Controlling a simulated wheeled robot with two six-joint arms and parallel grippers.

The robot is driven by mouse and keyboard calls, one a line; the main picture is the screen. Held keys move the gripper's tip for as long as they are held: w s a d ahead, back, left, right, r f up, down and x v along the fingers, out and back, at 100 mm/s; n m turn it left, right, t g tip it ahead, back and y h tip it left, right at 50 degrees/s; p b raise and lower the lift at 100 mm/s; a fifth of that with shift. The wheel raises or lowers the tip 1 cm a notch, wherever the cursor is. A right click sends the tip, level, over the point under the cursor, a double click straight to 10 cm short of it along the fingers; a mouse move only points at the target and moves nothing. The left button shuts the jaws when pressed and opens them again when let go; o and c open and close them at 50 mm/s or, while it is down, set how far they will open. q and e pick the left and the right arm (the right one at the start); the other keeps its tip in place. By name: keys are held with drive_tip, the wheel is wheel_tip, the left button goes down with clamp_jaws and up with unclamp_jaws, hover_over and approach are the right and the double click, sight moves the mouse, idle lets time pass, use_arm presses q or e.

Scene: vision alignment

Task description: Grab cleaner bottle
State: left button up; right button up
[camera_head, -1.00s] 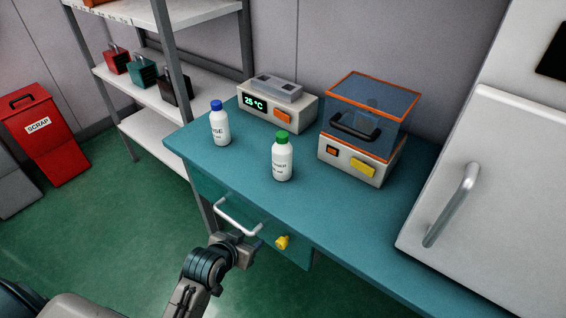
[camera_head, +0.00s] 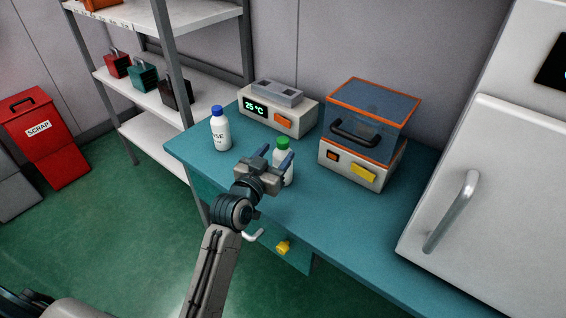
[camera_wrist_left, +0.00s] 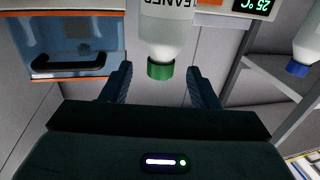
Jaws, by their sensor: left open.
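The cleaner bottle (camera_head: 288,172) is white with a green cap and stands upright on the teal bench (camera_head: 330,215). My left gripper (camera_head: 274,156) is open in front of it and partly hides it in the head view. In the left wrist view, the bottle (camera_wrist_left: 168,32) appears upside down with "CLEANER" lettering. Its green cap (camera_wrist_left: 160,69) shows between the two open fingers (camera_wrist_left: 160,85), with gaps on both sides. I cannot tell how far the fingers reach around the bottle. My right gripper is not in view.
A white bottle with a blue cap (camera_head: 220,130) stands left of the cleaner bottle. Behind are a device reading 25 °C (camera_head: 262,124) and a box with an orange-framed clear lid (camera_head: 372,115). A white cabinet (camera_head: 490,180) stands at right. The bench front has a yellow knob (camera_head: 283,247).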

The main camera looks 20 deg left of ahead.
sight(280, 149)
use_arm(q)
drive_tip(key=w, duration=0.1)
drive_tip(key=w+p, duration=0.1)
drive_tip(key=w, duration=0.2)
drive_tip(key=shift+w+d+f+p, duration=0.1)
drive_tip(key=shift+w+d+p, duration=0.2)
drive_tip(key=shift+w, duration=0.1)
clamp_jaws()
